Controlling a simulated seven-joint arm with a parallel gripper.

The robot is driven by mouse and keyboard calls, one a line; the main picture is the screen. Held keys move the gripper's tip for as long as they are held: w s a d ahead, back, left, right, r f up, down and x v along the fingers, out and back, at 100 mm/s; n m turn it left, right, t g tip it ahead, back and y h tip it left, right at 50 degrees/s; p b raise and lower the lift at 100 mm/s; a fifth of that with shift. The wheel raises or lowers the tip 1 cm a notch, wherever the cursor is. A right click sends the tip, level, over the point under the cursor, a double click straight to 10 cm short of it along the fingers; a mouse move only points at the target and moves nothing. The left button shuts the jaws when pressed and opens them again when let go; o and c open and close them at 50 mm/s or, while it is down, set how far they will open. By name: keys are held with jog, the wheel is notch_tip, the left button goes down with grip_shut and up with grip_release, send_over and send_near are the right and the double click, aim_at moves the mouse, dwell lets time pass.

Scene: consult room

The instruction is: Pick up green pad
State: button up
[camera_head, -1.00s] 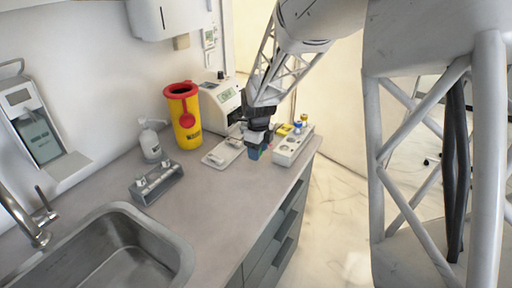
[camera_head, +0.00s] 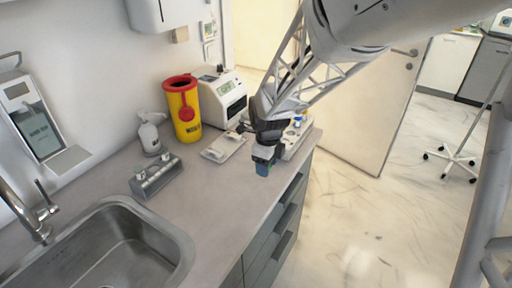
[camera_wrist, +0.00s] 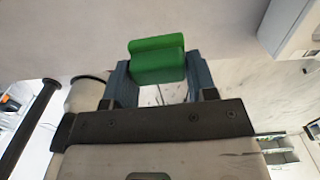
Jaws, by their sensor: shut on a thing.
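The green pad (camera_wrist: 158,60) is a small bright green block. In the wrist view it sits between the two blue-grey fingers of my gripper (camera_wrist: 160,80), which are shut on it. In the head view my gripper (camera_head: 264,164) hangs above the right part of the counter, near its front edge. The pad is mostly hidden there by the fingers. It appears to be held clear of the counter.
A white tray (camera_head: 222,148) and a white holder (camera_head: 297,142) with small items lie behind my gripper. A sink (camera_head: 110,240) is front left.

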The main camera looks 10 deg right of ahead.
jog(key=shift+s, duration=0.1)
dwell(0.6)
jog(key=shift+o, duration=0.8)
jog(key=shift+c, duration=0.5)
jog(key=shift+w+d+r, duration=0.1)
jog(key=shift+w, duration=0.35)
jog(key=w+d+r, duration=0.1)
jog(key=w+d, duration=0.1)
jog(key=w, duration=0.7)
jog(key=w+d+r, duration=0.1)
jog(key=w+d, duration=0.2)
jog(key=w, duration=0.6)
jog(key=shift+d+r, duration=0.25)
jog(key=shift+r, duration=0.15)
jog(key=shift+f, duration=0.15)
